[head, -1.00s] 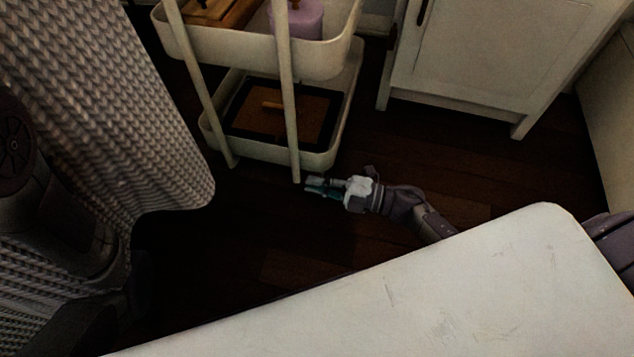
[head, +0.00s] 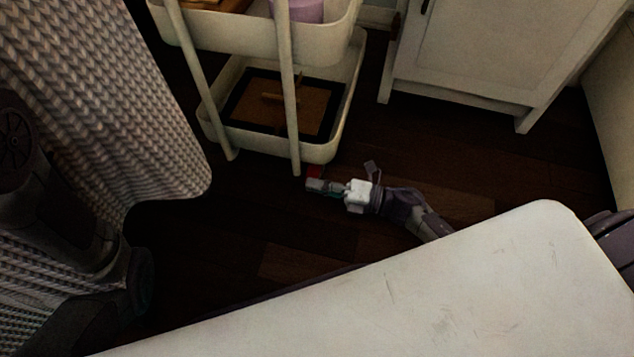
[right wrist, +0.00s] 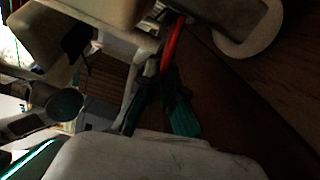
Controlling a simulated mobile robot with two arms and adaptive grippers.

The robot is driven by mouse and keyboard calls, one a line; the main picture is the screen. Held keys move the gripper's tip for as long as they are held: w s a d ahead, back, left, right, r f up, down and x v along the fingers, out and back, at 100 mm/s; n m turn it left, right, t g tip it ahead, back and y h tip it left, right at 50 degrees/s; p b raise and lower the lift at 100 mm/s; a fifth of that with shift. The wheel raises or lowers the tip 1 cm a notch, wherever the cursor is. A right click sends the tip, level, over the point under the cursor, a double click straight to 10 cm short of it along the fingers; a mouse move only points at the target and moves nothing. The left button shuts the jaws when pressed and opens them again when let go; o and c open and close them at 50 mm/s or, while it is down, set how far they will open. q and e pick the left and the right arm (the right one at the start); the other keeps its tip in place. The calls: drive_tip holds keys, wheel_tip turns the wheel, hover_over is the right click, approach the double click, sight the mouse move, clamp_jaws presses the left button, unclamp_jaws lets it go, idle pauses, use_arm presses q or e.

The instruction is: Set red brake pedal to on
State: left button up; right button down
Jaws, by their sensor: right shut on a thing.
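The red brake pedal (head: 314,171) is a small red patch low by the near right leg of the white trolley. It shows as a red strip in the right wrist view (right wrist: 172,42). My right gripper (head: 318,186) reaches in from the right, low over the floor, and is shut on the red pedal. Its fingers hide part of the pedal, so the pedal's exact tilt is unclear. In the right wrist view a teal finger part lies just below the red strip. My left arm is at the far left; its gripper cannot be made out.
The white trolley (head: 330,151) carries a brown board in its lower tray and a purple object above. A white cabinet (head: 480,60) stands at the back right. A white surface (head: 400,300) fills the front. A knitted cover (head: 110,100) hangs at left. Dark floor lies between.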

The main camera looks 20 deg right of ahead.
drive_tip(key=shift+w+d+f+n, duration=0.15)
drive_tip(key=shift+f+n, duration=0.55)
drive_tip(key=shift+n, duration=0.5)
drive_tip(key=c, duration=1.3)
unclamp_jaws()
drive_tip(key=v, duration=1.2)
